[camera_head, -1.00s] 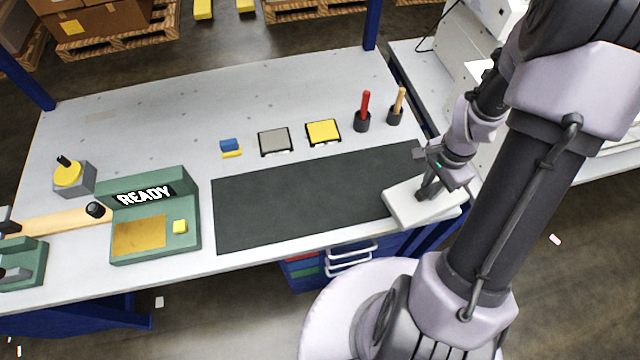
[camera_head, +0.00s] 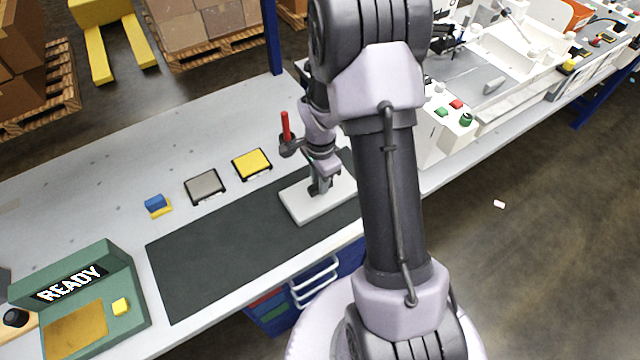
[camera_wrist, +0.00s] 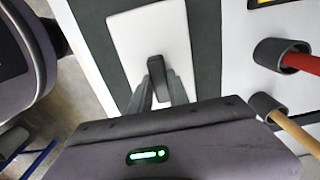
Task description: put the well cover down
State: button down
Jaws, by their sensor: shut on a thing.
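The well cover (camera_head: 300,205) is a flat white plate with a dark upright handle. It is over the right part of the dark mat (camera_head: 205,257) in the head view; I cannot tell whether it touches the mat. In the wrist view the white plate (camera_wrist: 140,35) is ahead of my gripper, with its dark handle (camera_wrist: 156,75) between the fingers. My gripper (camera_head: 318,188) is shut on that handle, and its fingers also show in the wrist view (camera_wrist: 158,90). My arm hides the plate's right part in the head view.
A red-handled tool (camera_head: 285,127) stands in a dark holder behind the plate. A yellow pad (camera_head: 252,163), a grey pad (camera_head: 205,186) and a blue block (camera_head: 155,202) lie behind the mat. A green READY box (camera_head: 85,300) stands left. The mat's left part is clear.

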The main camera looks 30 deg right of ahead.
jog(key=c, duration=1.3)
grip_release()
jog(key=shift+f, duration=0.1)
jog(key=shift+o, duration=0.2)
